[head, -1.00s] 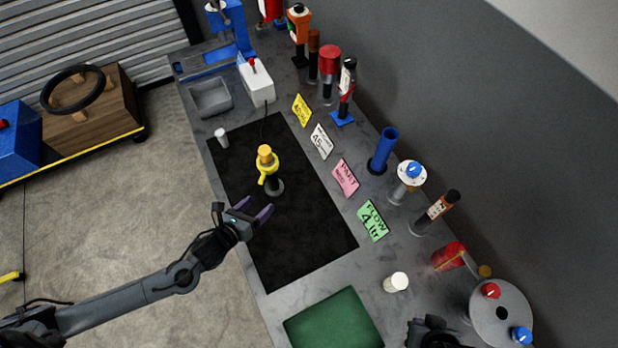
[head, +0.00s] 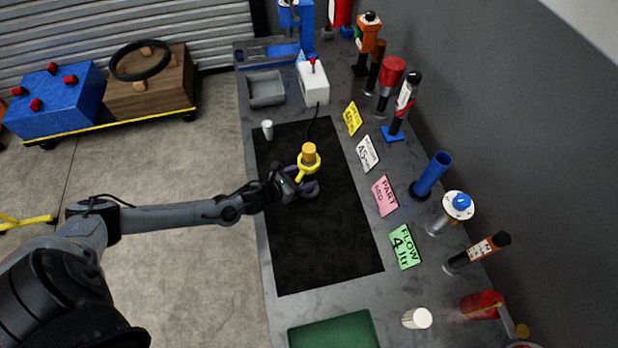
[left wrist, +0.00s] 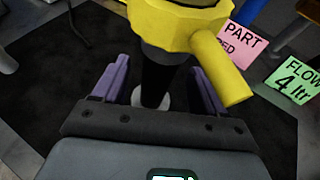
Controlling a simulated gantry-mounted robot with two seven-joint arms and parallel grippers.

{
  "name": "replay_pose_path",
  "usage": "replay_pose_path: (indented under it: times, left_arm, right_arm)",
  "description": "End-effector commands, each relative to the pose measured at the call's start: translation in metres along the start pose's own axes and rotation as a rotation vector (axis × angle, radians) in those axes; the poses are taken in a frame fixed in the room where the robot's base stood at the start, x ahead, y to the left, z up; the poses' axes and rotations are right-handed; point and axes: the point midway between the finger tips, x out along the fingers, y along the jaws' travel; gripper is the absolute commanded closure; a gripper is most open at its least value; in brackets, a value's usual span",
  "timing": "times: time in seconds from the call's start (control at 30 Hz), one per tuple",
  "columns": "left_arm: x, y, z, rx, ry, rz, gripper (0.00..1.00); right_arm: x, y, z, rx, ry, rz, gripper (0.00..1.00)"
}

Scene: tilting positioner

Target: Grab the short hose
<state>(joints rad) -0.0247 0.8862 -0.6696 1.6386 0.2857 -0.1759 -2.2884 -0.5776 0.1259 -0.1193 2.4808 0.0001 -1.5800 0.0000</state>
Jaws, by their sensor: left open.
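A yellow collar with a side spout and an orange top (head: 308,156) stands upright on the black mat (head: 325,250). In the left wrist view the yellow collar (left wrist: 180,22) sits around a short black upright cylinder (left wrist: 158,80) with a pale foot; this may be the short hose, but I cannot tell for sure. My left gripper (head: 307,183) is open, low at this piece, under the yellow collar. In the left wrist view its purple fingers (left wrist: 160,88) stand on either side of the black cylinder, with gaps visible. My right gripper is out of view.
Coloured cards, such as the green flow card (head: 405,246), line the mat's right side. Behind them stand a blue tube (head: 432,174) and several bottles. A small white cylinder (head: 267,130) stands at the mat's upper left. The lower mat is clear.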

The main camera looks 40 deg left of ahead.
Motion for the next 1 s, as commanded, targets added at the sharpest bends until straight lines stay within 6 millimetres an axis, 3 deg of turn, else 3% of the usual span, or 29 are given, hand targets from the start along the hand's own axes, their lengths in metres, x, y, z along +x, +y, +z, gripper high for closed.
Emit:
replay_pose_path:
  times: [0.4, 0.73, 0.77, 1.0]
  left_arm:
    - [0.044, 0.000, -0.002, -0.002, -0.001, 0.001, 0.28]
    - [0.050, 0.000, -0.003, -0.001, -0.001, 0.000, 0.28]
    - [0.050, 0.000, -0.003, -0.001, -0.001, 0.000, 0.30]
    - [0.050, 0.000, -0.003, -0.001, 0.000, 0.000, 0.66]
  right_arm:
    - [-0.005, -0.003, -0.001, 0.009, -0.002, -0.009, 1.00]
    - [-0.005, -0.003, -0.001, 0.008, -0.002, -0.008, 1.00]
    - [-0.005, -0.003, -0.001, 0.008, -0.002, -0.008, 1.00]
    - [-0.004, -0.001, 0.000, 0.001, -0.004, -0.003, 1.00]
